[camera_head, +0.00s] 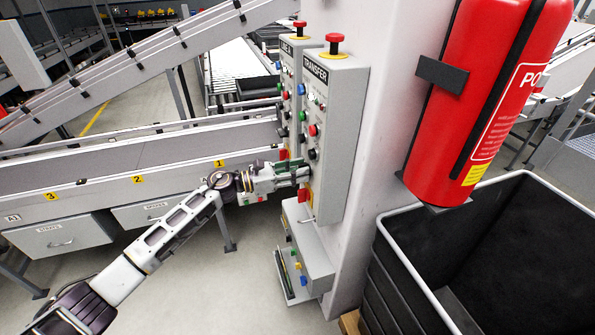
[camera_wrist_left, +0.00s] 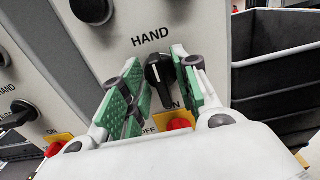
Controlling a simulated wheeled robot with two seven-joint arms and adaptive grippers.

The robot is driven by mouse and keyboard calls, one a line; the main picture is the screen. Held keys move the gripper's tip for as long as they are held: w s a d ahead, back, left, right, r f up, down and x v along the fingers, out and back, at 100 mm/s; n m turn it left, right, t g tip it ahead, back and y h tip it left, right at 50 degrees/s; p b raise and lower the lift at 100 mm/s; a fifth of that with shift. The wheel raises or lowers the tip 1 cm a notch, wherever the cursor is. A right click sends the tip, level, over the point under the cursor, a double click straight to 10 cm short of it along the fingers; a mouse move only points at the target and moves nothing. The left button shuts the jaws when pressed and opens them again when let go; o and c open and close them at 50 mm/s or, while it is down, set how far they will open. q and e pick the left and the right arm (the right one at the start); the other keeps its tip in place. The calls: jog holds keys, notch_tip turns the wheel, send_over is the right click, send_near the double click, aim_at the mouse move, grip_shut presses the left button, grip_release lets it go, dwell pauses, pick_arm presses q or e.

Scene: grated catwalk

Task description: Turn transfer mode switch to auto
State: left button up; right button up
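The grey control box labelled TRANSFER (camera_head: 343,130) hangs on a pale column, with an emergency button, coloured buttons and knobs on its narrow face. In the left wrist view a black rotary switch (camera_wrist_left: 158,76) sits below the word HAND, its white mark pointing roughly up. Any AUTO label is hidden. My left gripper (camera_head: 303,172) reaches the lower part of the box. In the wrist view its green-padded fingers (camera_wrist_left: 156,82) stand on both sides of the switch, apart from each other; whether they touch it is unclear. My right gripper is not in view.
A second control box (camera_head: 289,88) stands just left. A red switch on a yellow plate (camera_wrist_left: 180,121) is under the fingers. A fire extinguisher (camera_head: 470,90) hangs at right above a dark crate (camera_head: 400,285). A conveyor (camera_head: 120,170) runs along the left.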

pick_arm(q)
grip_shut()
jog(key=shift+n, duration=0.4)
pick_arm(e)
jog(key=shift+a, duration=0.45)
pick_arm(q)
jog(key=shift+w+a+f+n+p, duration=0.1)
jog(key=shift+n+p, duration=0.95)
jog(key=shift+n, duration=1.8)
jog(key=shift+w+f+n+p, duration=0.1)
jog(key=shift+n+p, duration=1)
jog(key=shift+n, duration=1.8)
jog(key=shift+w+a+f+n+p, duration=0.1)
jog(key=shift+n+p, duration=0.95)
jog(key=shift+n, duration=1.8)
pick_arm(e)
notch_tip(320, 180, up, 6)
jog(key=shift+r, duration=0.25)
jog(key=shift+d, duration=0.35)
